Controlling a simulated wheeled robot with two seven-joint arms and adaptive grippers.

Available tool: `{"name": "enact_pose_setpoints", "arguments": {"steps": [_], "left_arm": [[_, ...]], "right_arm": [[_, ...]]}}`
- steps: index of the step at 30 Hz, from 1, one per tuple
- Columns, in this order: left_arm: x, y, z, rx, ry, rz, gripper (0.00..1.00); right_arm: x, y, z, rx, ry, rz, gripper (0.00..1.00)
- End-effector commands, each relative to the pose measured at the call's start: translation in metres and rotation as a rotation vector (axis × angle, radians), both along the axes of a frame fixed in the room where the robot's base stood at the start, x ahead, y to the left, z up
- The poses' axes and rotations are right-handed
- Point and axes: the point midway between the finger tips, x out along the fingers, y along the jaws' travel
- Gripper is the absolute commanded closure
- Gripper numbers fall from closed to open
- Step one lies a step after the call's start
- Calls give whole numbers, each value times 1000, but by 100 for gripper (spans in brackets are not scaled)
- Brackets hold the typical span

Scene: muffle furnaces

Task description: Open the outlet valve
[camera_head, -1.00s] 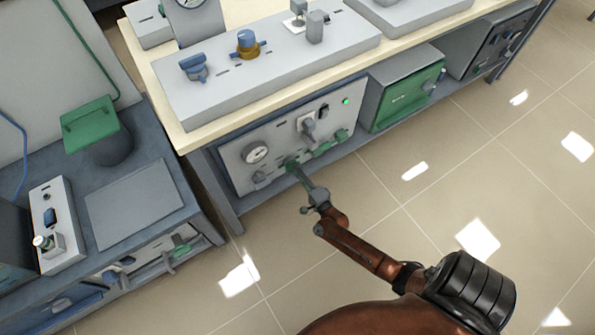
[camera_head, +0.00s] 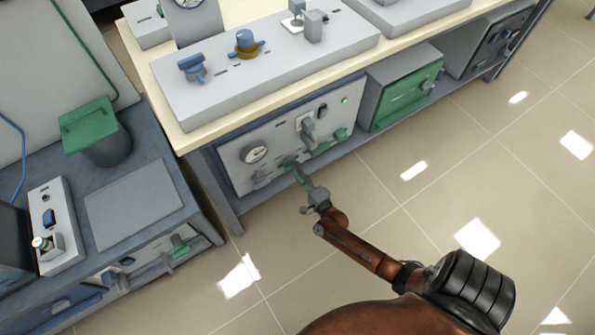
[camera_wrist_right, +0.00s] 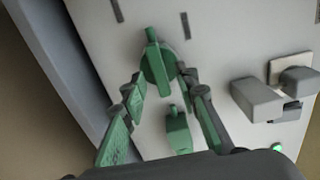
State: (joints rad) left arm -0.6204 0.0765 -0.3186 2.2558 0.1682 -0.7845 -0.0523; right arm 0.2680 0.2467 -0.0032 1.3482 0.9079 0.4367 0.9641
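The green valve knob (camera_wrist_right: 157,66), a round body with a small upright tab, is on the light panel in the right wrist view. I take it for the outlet valve, but no label is readable. My right gripper (camera_wrist_right: 164,78) has its fingertips on either side of this knob. A narrow gap seems to show on the right, and I cannot tell whether the left fingertip touches. In the head view my right gripper (camera_head: 292,165) reaches the lower part of the front panel (camera_head: 236,178) and partly hides the knob. My left gripper is not in view.
Another green part (camera_wrist_right: 178,131) lies between the fingers in the wrist view. A grey lever (camera_head: 306,129), a gauge (camera_head: 254,152) and green valves (camera_head: 322,149) are close by on the panel. A green-fronted box (camera_head: 404,97) stands to the right. The floor in front is clear.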

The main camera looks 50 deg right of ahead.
Motion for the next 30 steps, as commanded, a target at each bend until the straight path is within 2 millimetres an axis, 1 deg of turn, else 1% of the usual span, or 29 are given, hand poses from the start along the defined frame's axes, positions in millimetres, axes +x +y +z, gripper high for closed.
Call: {"name": "enact_pose_setpoints", "arguments": {"steps": [1, 5, 8, 15, 18, 21, 25, 30], "left_arm": [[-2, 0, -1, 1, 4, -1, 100], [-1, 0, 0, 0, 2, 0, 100], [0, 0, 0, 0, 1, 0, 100], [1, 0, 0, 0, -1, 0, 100], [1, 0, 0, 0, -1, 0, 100], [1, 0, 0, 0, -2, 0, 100], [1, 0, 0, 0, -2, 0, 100], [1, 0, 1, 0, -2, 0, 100]], "right_arm": [[-1, 0, 0, 0, 0, 0, 72], [-11, 3, -1, 1, 1, 0, 72], [-28, 6, -1, 2, 1, -1, 72], [-77, 18, -1, 1, 2, -1, 72], [-94, 22, -1, 0, 2, -1, 72], [-106, 25, -1, 1, 1, -1, 72], [-115, 28, 0, 1, 1, 0, 72], [-117, 28, 0, 0, 1, 0, 72]]}}
